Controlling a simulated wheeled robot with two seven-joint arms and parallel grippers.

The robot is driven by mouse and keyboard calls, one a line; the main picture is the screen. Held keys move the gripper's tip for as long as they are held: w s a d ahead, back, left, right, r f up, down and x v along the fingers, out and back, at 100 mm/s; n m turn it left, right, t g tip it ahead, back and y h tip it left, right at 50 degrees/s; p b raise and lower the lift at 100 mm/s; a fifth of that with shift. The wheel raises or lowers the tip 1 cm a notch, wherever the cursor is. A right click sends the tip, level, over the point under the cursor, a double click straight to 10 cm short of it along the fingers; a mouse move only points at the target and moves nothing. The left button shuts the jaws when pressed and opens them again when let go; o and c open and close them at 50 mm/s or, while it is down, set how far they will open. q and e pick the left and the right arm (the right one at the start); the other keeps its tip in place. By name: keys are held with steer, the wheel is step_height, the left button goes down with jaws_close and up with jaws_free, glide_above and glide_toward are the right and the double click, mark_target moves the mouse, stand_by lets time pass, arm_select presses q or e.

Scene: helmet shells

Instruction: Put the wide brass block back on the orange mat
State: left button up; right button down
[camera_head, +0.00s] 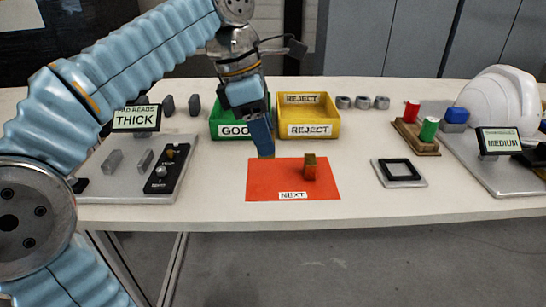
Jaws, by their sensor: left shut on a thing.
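The orange mat (268,180) lies near the table's front edge, with a NEXT label at its front. A brass block (310,170) stands upright on the mat's right half, apart from my gripper. My left gripper (265,152) points down over the mat's back left part. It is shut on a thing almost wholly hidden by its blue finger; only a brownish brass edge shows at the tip. I cannot tell its width, or whether it touches the mat. My right gripper is out of view.
Behind the mat stand a green GOOD bin (225,130) and a yellow REJECT bin (309,130). A grey gauge plate (110,185) with a THICK display is at left. At right are a black-framed pad (400,172), a wooden spool holder (415,140) and a white helmet shell (500,100).

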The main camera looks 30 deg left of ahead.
arm_select(q)
steer(key=shift+w+f, duration=0.55)
steer(key=shift+f, duration=0.15)
steer(key=f, duration=0.1)
steer(key=w+f, duration=0.1)
steer(key=f+b, duration=0.1)
steer(key=f, duration=0.1)
steer(key=shift+w, duration=0.3)
steer(key=shift+f, duration=0.4)
steer(key=shift+f, duration=0.2)
steer(key=o, duration=1.2)
steer(key=p+v, duration=0.3)
steer(key=v, duration=0.9)
steer(key=shift+r, duration=0.25)
